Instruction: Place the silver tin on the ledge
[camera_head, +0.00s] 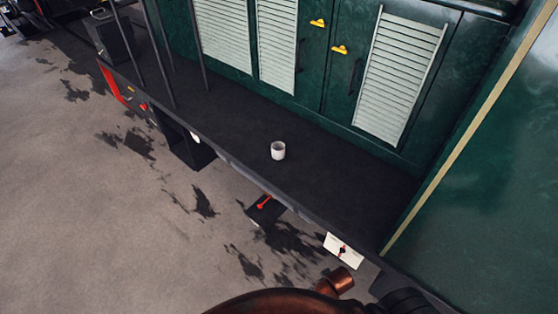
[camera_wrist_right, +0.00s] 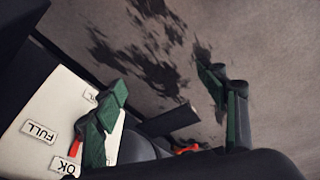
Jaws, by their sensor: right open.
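A small pale silver-white tin (camera_head: 278,151) stands upright on the dark ledge (camera_head: 225,118) that runs along the green tram side. Nothing touches it, and the ledge around it is bare. My right gripper (camera_wrist_right: 162,88) shows in the right wrist view with its green-tipped fingers spread apart and nothing between them. Below it is stained grey ground, and the tin is not in that view. My left gripper is not in view.
A white plate with a pointer (camera_head: 343,250) hangs below the ledge's front edge. A white panel labelled FULL and OK (camera_wrist_right: 45,130) is close beside my right gripper's left finger. Dark upright bars (camera_head: 160,55) rise from the ledge at left. A green wall (camera_head: 485,190) closes its right end.

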